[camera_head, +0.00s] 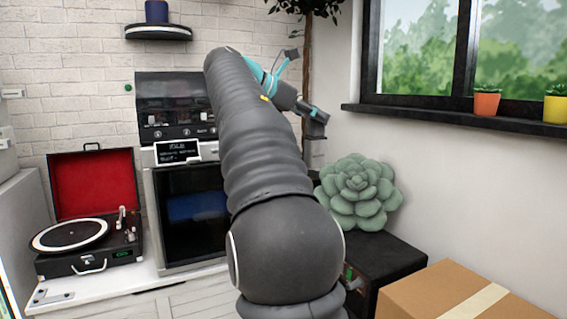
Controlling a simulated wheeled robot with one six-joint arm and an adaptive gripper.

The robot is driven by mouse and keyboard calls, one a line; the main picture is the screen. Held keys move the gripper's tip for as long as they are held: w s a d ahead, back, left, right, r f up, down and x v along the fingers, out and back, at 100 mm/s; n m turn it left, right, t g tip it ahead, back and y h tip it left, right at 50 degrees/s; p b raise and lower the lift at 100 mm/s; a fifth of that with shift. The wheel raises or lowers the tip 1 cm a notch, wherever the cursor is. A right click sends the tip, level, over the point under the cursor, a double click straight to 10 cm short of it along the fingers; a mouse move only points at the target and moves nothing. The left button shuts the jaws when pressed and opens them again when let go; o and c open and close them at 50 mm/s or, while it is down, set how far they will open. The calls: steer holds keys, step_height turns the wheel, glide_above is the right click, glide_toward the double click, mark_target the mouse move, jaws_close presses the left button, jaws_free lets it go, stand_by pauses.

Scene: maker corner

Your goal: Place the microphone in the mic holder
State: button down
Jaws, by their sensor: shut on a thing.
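My arm reaches up and away through the middle of the view, then bends right and down. My gripper (314,130) is at its far end, small and dark grey, in front of the white wall above the green succulent. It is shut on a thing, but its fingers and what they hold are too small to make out. I cannot pick out the microphone or the mic holder. My thick arm hides part of the counter and the room behind it.
A record player (80,240) with a red-lined lid stands left, beside a dark-fronted machine (190,205). A large succulent (357,190) sits on a black box (390,262) at right. A cardboard box (430,293) is front right. Pots (487,104) stand on the windowsill.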

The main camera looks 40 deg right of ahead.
steer(key=w+a+f+b, duration=0.3)
steer(key=w+a+f, duration=0.1)
steer(key=f, duration=0.4)
steer(key=shift+w+a, duration=0.15)
steer(key=shift+w, duration=0.55)
steer(key=shift+f, duration=0.15)
steer(key=c, duration=0.8)
jaws_free()
steer(key=shift+f, duration=0.1)
steer(key=p+v, duration=0.4)
steer(key=v, duration=0.8)
